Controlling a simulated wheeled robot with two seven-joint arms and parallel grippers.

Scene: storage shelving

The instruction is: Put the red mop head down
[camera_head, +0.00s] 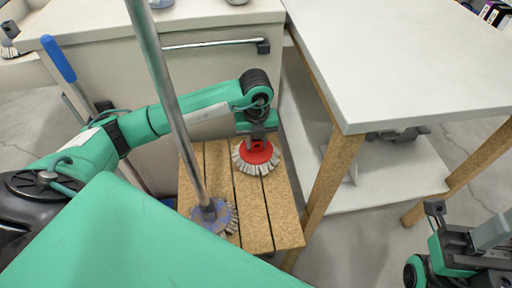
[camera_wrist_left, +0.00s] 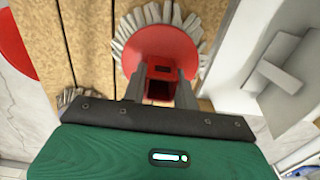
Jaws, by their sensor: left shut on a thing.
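The red mop head (camera_head: 262,157), a red disc with pale bristles around it, is at a slatted wooden stool (camera_head: 252,215). In the left wrist view the red mop head (camera_wrist_left: 160,45) lies over the wood slats, its bristles at or very near them; exact contact is hard to tell. My left gripper (camera_head: 257,143) reaches down from above and is shut on the mop head's red socket. Its two fingers (camera_wrist_left: 160,82) flank the socket in the left wrist view. My right gripper (camera_head: 437,212) is partly in view at the lower right, apart from the stool; its jaws are unclear.
A purple mop head (camera_head: 208,218) with a long metal pole (camera_head: 170,90) stands on the stool left of the red one. A white table (camera_head: 410,60) with wooden legs is close on the right, with a lower shelf (camera_head: 395,180). A white cabinet (camera_head: 215,70) stands behind.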

